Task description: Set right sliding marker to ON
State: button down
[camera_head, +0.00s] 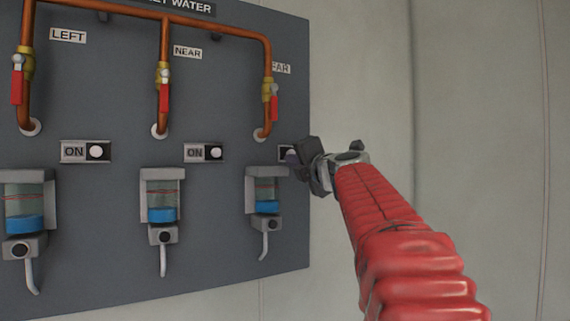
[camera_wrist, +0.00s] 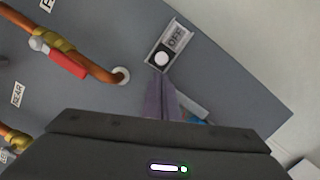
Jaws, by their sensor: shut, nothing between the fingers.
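The right sliding marker (camera_head: 284,152), under the FAR label, is mostly hidden behind my gripper in the head view. In the wrist view this marker (camera_wrist: 163,58) shows the word OFF, with its round white knob at the slot's end nearest my fingers. My gripper (camera_head: 292,157) is at the panel's right edge, by the marker. In the wrist view its purple fingers (camera_wrist: 160,76) are shut and empty, with the tips just below the knob. I cannot tell whether they touch it.
The left marker (camera_head: 86,152) and the near marker (camera_head: 204,153) both show ON. Copper pipes with red valve handles (camera_head: 274,108) run above. A dispenser with a blue bottom (camera_head: 266,206) sits just below the right marker. Bare wall (camera_head: 360,80) lies right of the panel.

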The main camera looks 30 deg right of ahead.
aim_at(281, 157)
jog(key=shift+x, duration=1.4)
jog(key=shift+w, duration=0.15)
